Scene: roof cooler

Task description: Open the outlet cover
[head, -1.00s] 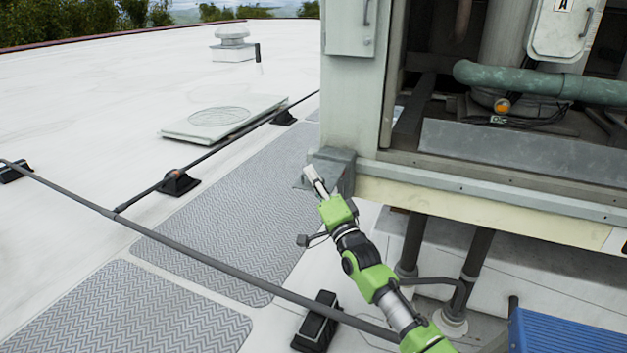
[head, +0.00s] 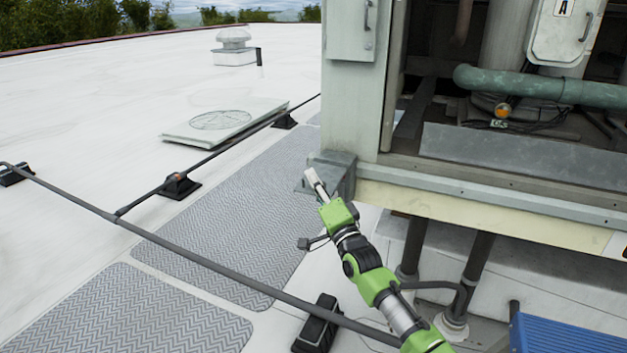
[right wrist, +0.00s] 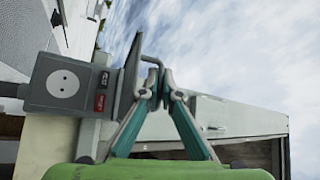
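The grey outlet box (head: 341,172) is fixed at the lower corner of the cabinet. In the right wrist view its round two-hole socket (right wrist: 63,82) is exposed. The outlet cover (right wrist: 128,84) is a grey flap standing out from the box, swung away from the socket; in the head view it shows in part behind my gripper. My right gripper (right wrist: 161,78) is at the cover's outer side, its fingertips closed together around the bent handle (right wrist: 153,62). It also shows in the head view (head: 312,178). My left gripper is not in view.
The cabinet (head: 350,110) with an open bay and pipes stands on the right. A dark conduit (head: 200,252) crosses the roof on black supports. Grey walkway mats (head: 220,215) lie at left. A blue ribbed panel (head: 565,335) is at the lower right. The roof beyond is mostly clear.

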